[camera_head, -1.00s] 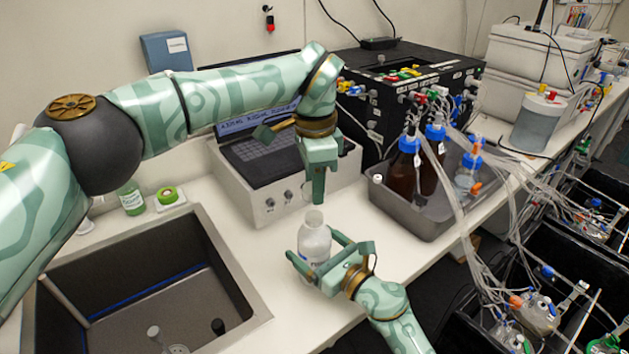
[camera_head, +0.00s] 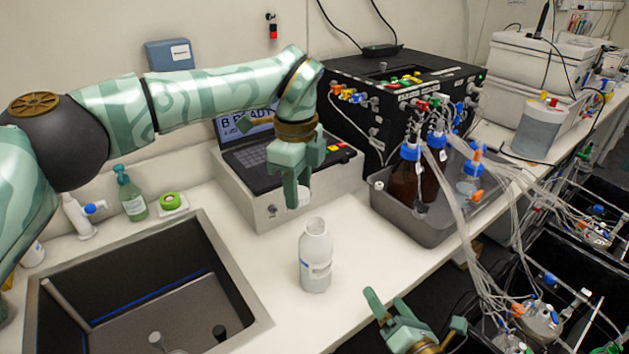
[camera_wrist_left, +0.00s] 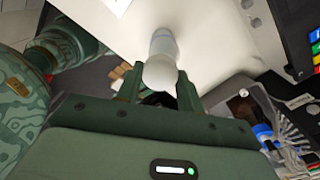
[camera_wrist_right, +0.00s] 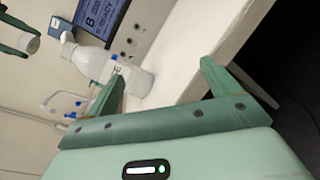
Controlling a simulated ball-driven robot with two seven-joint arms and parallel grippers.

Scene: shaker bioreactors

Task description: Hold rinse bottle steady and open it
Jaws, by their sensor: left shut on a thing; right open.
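The white rinse bottle (camera_head: 316,262) stands upright on the bench with its neck open; it also shows in the right wrist view (camera_wrist_right: 135,80). My left gripper (camera_head: 297,190) is shut on a small white cap (camera_head: 301,197), held above the bottle, slightly left of it and apart from it. The cap also shows large in the left wrist view (camera_wrist_left: 160,73), with the bottle (camera_wrist_left: 163,42) partly behind it. My right gripper (camera_head: 415,309) is open and empty at the lower right, beside the bench's front edge, clear of the bottle.
A sink (camera_head: 225,283) lies left of the bottle. Behind it stands a grey console with a laptop (camera_head: 262,150). A grey tray (camera_head: 405,215) with brown bottles and tubing is to the right. A green soap bottle (camera_head: 132,201) stands behind the sink.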

